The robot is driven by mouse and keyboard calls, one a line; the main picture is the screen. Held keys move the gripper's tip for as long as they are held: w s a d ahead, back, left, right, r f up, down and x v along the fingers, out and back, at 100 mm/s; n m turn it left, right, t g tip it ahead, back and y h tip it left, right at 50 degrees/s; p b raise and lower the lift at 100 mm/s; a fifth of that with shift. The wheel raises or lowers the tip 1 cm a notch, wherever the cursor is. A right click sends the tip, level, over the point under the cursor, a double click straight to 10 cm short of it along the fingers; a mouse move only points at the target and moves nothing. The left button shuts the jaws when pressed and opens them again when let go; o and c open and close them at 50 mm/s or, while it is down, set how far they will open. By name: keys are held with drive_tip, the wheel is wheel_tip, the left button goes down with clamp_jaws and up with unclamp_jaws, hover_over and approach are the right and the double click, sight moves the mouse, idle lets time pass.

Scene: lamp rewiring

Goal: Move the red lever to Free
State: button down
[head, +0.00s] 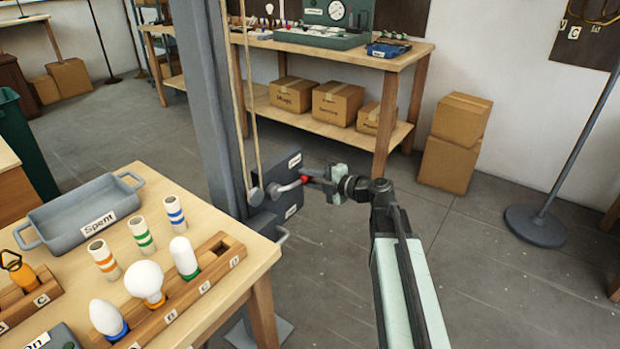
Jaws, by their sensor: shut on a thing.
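The red lever (303,179) is on a dark grey box (277,203) fixed to the grey post beside the table. Its metal arm runs from a round pivot at the left to a red end at the right. My gripper (313,178) is at the red end and shut on it, reaching in from the right. The gripper hides part of the red end. The lever points right and slightly up, nearer the upper label.
The near table holds a grey tray marked Spent (83,226), a wooden rack (180,300) with several bulbs, and striped cylinders (140,235). Ropes (246,110) run up the post (205,100). A workbench (340,55) stands behind. Floor to the right is clear up to a lamp stand (537,224).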

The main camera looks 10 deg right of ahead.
drive_tip(key=shift+s+a, duration=0.15)
drive_tip(key=shift+a, duration=0.15)
drive_tip(key=c, duration=1.5)
unclamp_jaws()
drive_tip(key=shift+a, duration=0.1)
drive_tip(key=shift+c, duration=0.2)
drive_tip(key=shift+s+r, duration=0.1)
drive_tip(key=p+v, duration=0.1)
drive_tip(key=v, duration=0.6)
drive_tip(key=shift+d, duration=0.35)
drive_tip(key=shift+s, duration=0.1)
